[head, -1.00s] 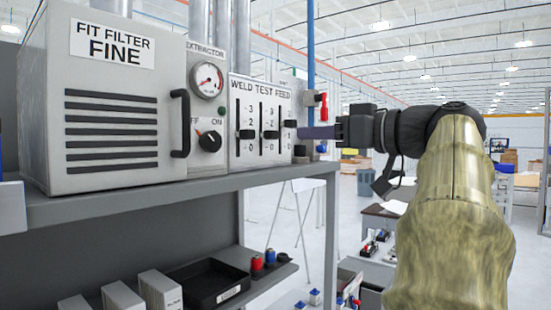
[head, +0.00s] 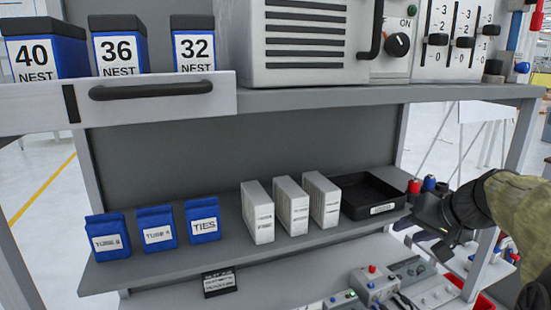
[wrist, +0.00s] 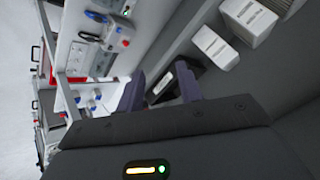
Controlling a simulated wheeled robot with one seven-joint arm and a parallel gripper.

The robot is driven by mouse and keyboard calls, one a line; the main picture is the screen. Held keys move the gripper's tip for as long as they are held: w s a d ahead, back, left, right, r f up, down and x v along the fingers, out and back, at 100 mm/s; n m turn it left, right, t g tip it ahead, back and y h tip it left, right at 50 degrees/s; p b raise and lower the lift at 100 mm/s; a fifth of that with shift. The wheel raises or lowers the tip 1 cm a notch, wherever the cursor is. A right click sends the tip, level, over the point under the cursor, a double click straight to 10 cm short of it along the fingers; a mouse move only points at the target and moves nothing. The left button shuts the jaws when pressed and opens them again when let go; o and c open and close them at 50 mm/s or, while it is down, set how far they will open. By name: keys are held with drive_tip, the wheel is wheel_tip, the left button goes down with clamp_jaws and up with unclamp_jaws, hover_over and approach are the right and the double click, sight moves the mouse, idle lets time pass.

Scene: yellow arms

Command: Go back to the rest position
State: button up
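My gripper (head: 433,244) is at the right in the head view, in front of the right end of the lower shelf. In the wrist view my gripper (wrist: 160,86) shows two dark purple fingers standing apart with nothing held between them. The black tray (wrist: 182,77) shows behind the fingers. In the head view the black tray (head: 372,213) sits on the lower shelf, left of my gripper. My sleeved arm enters from the right edge.
The lower shelf (head: 180,262) bears blue bins (head: 157,236) and white boxes (head: 290,222). The upper shelf (head: 300,100) carries numbered blue bins and a panel unit (head: 305,72). Control boxes (head: 374,284) stand below, near my gripper. Open floor shows at left.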

drive_tip(key=s+a+f+n+g+h, duration=0.1)
drive_tip(key=s+a+f, duration=0.3)
drive_tip(key=f, duration=0.3)
drive_tip(key=s+a+f+n+g+h, duration=0.1)
drive_tip(key=s+a+f+g, duration=0.1)
drive_tip(key=s+a+f, duration=0.3)
drive_tip(key=s+a+f+n+g+h, duration=0.1)
drive_tip(key=s+a+f, duration=0.3)
drive_tip(key=f, duration=0.7)
drive_tip(key=shift+s+a+f+n+g, duration=0.15)
drive_tip(key=shift+s+a+n+g, duration=0.2)
drive_tip(key=shift+n+g, duration=0.3)
idle(1.3)
